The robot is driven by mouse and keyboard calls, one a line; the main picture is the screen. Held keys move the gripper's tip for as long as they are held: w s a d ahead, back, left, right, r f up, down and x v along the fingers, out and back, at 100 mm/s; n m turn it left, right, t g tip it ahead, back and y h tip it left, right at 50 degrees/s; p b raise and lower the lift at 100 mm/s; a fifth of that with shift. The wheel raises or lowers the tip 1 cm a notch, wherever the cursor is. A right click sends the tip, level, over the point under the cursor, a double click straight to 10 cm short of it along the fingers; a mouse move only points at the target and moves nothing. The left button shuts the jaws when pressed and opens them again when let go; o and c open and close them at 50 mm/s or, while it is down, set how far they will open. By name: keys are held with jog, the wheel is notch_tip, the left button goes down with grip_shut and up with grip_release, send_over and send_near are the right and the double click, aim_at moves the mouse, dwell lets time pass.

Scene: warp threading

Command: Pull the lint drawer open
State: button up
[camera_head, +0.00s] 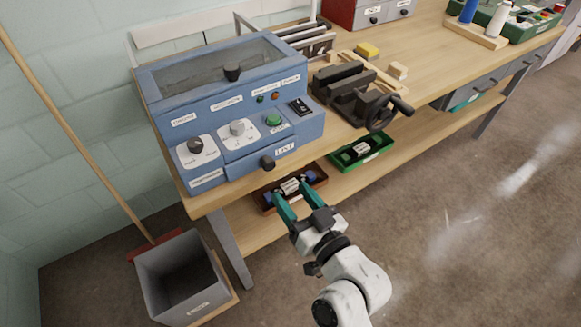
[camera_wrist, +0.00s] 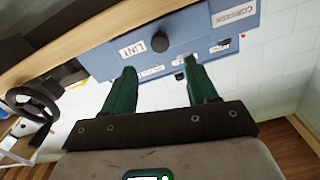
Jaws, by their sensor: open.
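The lint drawer (camera_head: 243,163) is a blue front low on the blue machine (camera_head: 215,85), with a white LINT label and a round black knob (camera_head: 268,163). It looks flush with the machine's front. In the wrist view the picture is turned over; the LINT label (camera_wrist: 145,47) and the knob (camera_wrist: 160,45) show just beyond my fingertips. My gripper (camera_head: 290,189) has two teal fingers, spread apart and empty. It is in front of and below the knob in the head view. In the wrist view the knob lies between the lines of the fingers (camera_wrist: 159,68), apart from both.
The wooden bench edge (camera_head: 235,192) runs below the machine. A brown tray (camera_head: 318,181) and a green tray (camera_head: 362,163) sit on the lower shelf. A black vise (camera_head: 355,95) stands right of the machine. A grey bin (camera_head: 180,275) and broom are at left. Floor at right is clear.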

aim_at(271, 167)
jog(key=p+x, duration=0.2)
jog(key=x, duration=0.7)
grip_shut()
dwell(0.4)
